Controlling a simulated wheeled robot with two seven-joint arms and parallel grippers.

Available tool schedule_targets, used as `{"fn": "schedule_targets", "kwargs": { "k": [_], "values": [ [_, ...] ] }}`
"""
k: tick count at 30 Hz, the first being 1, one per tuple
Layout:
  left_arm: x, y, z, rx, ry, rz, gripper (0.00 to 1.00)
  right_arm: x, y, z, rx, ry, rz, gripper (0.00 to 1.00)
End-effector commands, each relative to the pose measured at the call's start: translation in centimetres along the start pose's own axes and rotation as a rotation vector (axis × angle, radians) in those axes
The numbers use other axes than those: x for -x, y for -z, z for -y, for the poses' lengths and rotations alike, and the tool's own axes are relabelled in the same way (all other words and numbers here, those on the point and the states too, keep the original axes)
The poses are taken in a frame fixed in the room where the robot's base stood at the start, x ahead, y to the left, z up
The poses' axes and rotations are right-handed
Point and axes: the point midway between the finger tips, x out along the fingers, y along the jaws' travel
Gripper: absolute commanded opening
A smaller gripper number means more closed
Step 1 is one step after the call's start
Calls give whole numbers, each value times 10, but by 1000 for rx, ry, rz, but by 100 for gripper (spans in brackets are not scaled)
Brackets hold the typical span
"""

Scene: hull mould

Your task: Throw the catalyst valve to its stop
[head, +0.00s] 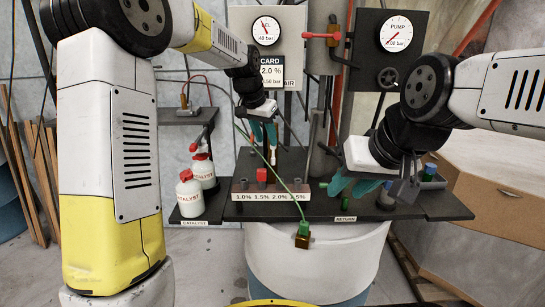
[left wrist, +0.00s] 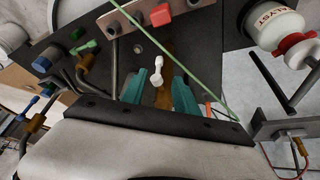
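My left gripper (head: 263,132) hangs over the back of the dark bench, behind the percent plate. In the left wrist view its teal fingers (left wrist: 165,92) are apart, with a white-knobbed lever (left wrist: 157,66) between them. This lever may be the catalyst valve; no label on it is readable. I cannot tell whether a finger touches it. A red block (head: 262,175) sits on the plate near the 1.5% mark, and also shows in the left wrist view (left wrist: 160,15). My right gripper (head: 354,186) is at the bench's right part, its teal fingers apart and seemingly empty.
The percent plate (head: 240,196) runs 1.0% to 2.5%. A card (head: 270,84) reads 2.0%. A green hose (head: 270,165) crosses before the left gripper, ending at a brass fitting (head: 302,239). White catalyst bottles (head: 188,196) stand left. A red-handled valve (head: 322,36) is above.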

Motion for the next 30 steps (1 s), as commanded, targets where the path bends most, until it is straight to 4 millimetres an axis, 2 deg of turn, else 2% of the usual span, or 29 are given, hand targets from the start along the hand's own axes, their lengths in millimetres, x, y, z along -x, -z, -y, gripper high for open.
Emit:
{"fn": "schedule_targets", "kwargs": {
  "k": [4, 8, 18, 24, 30],
  "values": [
    [-16, 9, 0, -17, -6, 6, 36, 0, 0, 0, 0, 0, 0, 36],
    [-31, 8, -1, -19, -7, 9, 36, 0, 0, 0, 0, 0, 0, 36],
    [-81, 8, -1, -18, -6, 8, 36, 0, 0, 0, 0, 0, 0, 36],
    [-92, 8, -1, -17, -5, 5, 36, 0, 0, 0, 0, 0, 0, 36],
    [-92, 8, -1, -17, -5, 5, 36, 0, 0, 0, 0, 0, 0, 36]
  ]
}}
